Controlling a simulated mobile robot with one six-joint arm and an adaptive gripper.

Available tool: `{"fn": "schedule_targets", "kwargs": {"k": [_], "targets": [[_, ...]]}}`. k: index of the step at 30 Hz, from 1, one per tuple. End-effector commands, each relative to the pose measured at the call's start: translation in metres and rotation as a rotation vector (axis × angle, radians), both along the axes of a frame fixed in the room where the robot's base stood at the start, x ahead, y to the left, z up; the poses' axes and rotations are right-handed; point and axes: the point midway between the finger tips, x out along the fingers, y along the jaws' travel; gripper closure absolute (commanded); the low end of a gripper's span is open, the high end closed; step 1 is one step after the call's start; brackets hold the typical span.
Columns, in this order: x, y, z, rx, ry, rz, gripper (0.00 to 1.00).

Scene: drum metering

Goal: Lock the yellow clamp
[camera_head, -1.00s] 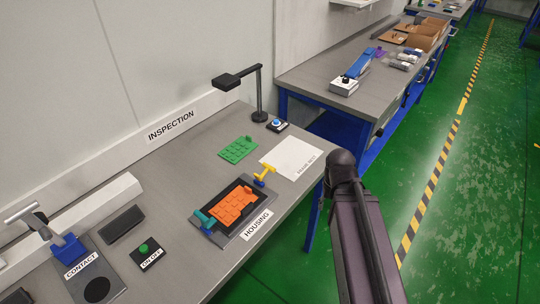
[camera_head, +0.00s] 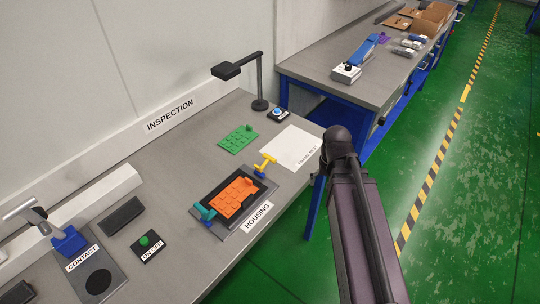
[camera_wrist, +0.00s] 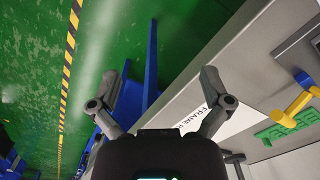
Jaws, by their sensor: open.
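The yellow clamp (camera_head: 266,160) stands at the far right corner of the dark housing fixture (camera_head: 217,225), its yellow handle raised above a blue base. It also shows at the right edge of the wrist view (camera_wrist: 296,105). An orange part (camera_head: 234,197) lies in the fixture, and a teal clamp (camera_head: 205,211) is at the near left corner. My gripper (camera_wrist: 161,104) is open and empty in the wrist view, its fingers spread over the bench edge and floor. The yellow clamp lies to its right, apart from it. The head view does not show the fingers clearly.
A green part (camera_head: 238,138), a white sheet (camera_head: 290,147) and a lamp stand (camera_head: 259,85) are behind the fixture. A contact press (camera_head: 68,242) and a green button (camera_head: 144,240) are at left. Green floor lies right of the bench.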

Motion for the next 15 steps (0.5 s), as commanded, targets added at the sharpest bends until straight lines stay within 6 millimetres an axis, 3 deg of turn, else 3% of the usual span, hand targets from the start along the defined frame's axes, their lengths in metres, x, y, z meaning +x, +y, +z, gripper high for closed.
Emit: {"fn": "schedule_targets", "kwargs": {"k": [5,15], "targets": [[0.045,0.028,0.032,0.045,0.061,-0.124,0.0],[0.131,0.106,0.095,0.109,0.253,-0.441,0.0]]}}
